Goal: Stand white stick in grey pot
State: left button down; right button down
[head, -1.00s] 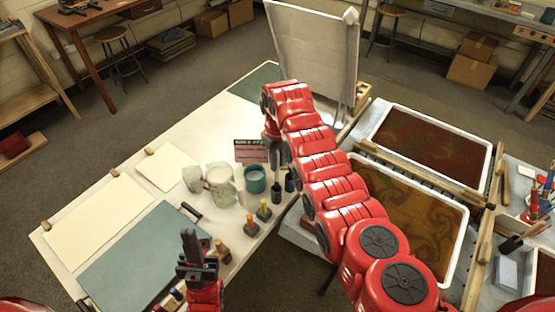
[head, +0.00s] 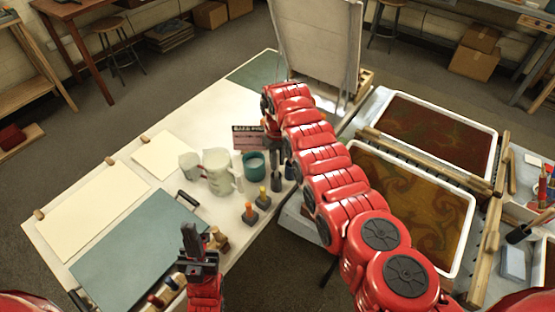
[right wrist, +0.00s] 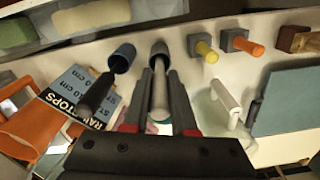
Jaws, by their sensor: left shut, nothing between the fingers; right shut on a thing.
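The white stick (right wrist: 160,95) is held between the fingers of my right gripper (right wrist: 160,76), shown in the right wrist view. Its far end meets a small grey pot (right wrist: 160,48); I cannot tell how deep it goes in. In the head view my right gripper is mostly hidden by my own red arm, close to the small dark pots by the table's edge. My left gripper (head: 190,232) is shut and empty, low in the head view near the front edge of the table.
A dark blue pot (right wrist: 122,57) with a black handle beside it is close by. Yellow (right wrist: 205,50) and orange (right wrist: 240,42) sticks stand in grey blocks. A teal cup (head: 254,172), a pale jug (head: 218,172) and a pink card (head: 247,142) crowd the area. Marbling trays (head: 455,262) lie to the right.

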jog(key=shift+f, duration=0.3)
jog(key=shift+c, duration=0.8)
grip_release()
jog(key=shift+r, duration=0.1)
